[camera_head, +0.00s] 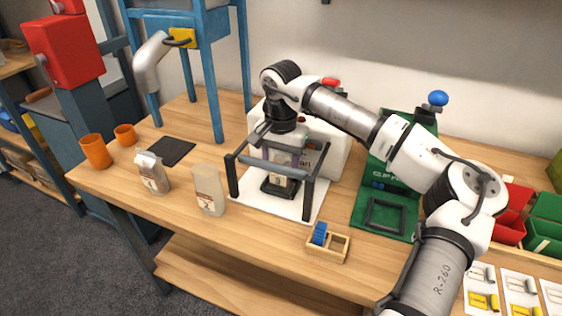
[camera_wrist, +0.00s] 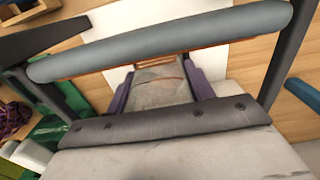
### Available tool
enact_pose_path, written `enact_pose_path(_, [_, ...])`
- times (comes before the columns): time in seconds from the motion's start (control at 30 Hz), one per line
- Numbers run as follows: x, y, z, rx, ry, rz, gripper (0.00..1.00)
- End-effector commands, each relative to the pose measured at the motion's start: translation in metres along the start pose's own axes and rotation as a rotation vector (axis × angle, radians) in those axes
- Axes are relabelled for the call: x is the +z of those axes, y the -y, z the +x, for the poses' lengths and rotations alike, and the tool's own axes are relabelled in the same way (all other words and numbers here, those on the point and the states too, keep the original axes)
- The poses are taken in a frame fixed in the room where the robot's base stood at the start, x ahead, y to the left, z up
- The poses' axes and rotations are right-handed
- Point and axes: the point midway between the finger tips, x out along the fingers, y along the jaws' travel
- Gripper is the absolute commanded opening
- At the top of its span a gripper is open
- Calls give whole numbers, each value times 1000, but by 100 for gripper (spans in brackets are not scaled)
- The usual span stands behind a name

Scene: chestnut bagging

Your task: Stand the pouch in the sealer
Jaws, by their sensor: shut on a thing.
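The sealer (camera_head: 328,148) is a white machine with a black frame and a grey crossbar, standing on a white sheet on the bench. My gripper (camera_head: 284,162) reaches down inside this frame, behind the crossbar. Its purple fingers are shut on the pouch (camera_head: 281,181), which is upright over the black holder (camera_head: 268,188) at the sealer's base. I cannot tell whether the pouch's bottom touches the holder. In the wrist view the pouch (camera_wrist: 160,86) sits between the two fingers, beyond the grey crossbar (camera_wrist: 165,43); its lower part is hard to see.
Two other pouches stand on the bench to the left, one greyish (camera_head: 152,173) and one pale (camera_head: 208,190). A wooden box (camera_head: 328,245) with a blue item stands in front. A green press (camera_head: 385,215) is close on the right. Orange cups (camera_head: 95,151) stand far left.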

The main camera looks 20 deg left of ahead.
Motion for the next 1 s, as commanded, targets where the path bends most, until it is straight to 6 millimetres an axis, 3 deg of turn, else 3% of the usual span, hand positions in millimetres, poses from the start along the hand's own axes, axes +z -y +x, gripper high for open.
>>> enact_pose_path(0.33, [0, 0, 4, 0, -1, 0, 28])
enact_pose_path(0.37, [0, 0, 3, 0, -1, 0, 55])
enact_pose_path(0.5, [0, 0, 3, 0, -1, 0, 73])
enact_pose_path(0.8, [0, 0, 1, 0, -1, 0, 74])
enact_pose_path(1.0, [-1, 1, -20, -1, -4, 1, 74])
